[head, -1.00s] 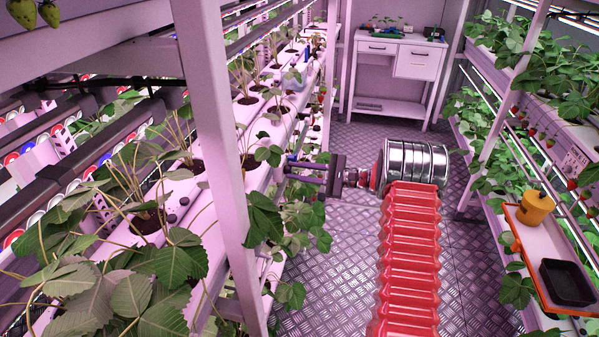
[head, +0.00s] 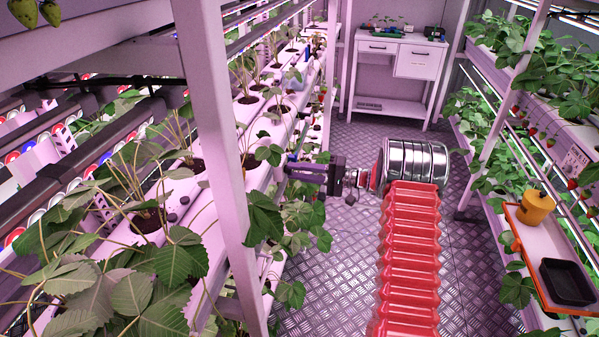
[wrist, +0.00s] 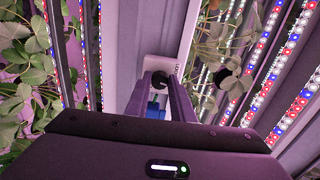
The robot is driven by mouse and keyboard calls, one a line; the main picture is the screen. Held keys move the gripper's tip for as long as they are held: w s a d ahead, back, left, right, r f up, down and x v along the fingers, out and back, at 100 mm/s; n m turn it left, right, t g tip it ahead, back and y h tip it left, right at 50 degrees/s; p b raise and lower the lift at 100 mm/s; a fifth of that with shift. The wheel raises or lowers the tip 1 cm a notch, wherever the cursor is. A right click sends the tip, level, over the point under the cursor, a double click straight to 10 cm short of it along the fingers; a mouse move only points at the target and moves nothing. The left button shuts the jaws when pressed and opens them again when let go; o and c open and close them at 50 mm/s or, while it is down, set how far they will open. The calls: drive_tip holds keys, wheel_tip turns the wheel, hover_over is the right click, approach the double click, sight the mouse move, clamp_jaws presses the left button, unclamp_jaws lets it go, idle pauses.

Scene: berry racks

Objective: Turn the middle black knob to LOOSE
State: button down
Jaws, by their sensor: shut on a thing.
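My gripper (head: 287,168) reaches left to the side of the white growing rack (head: 225,185). In the wrist view my gripper (wrist: 161,84) has its two long fingers shut on a black knob (wrist: 160,77). The knob sits on a pale plate (wrist: 157,66) on the rack. The fingers hide part of it, and I cannot read any LOOSE marking. In the head view, leaves and the rack's edge hide the knob. Another dark round thing (wrist: 223,76) shows to the right in the wrist view, apart from the fingers.
A white upright post (head: 210,130) stands in front of the rack. Strawberry leaves (head: 265,215) hang close below my gripper. A tray (head: 548,240) with a yellow pot and a black box is at right. The metal floor (head: 320,270) is clear. A blue thing (wrist: 154,111) shows between the fingers.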

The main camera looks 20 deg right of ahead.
drive_tip(key=shift+a+f+n, duration=0.25)
drive_tip(key=shift+a+n, duration=0.05)
drive_tip(key=shift+n, duration=0.5)
drive_tip(key=c, duration=1.9)
unclamp_jaws()
drive_tip(key=o, duration=0.4)
drive_tip(key=shift+d+r, duration=0.1)
drive_tip(key=shift+d, duration=0.05)
drive_tip(key=shift+c, duration=0.2)
drive_tip(key=shift+d, duration=0.1)
drive_tip(key=v, duration=1.3)
drive_tip(key=shift+s+d, duration=0.2)
drive_tip(key=shift+d, duration=0.05)
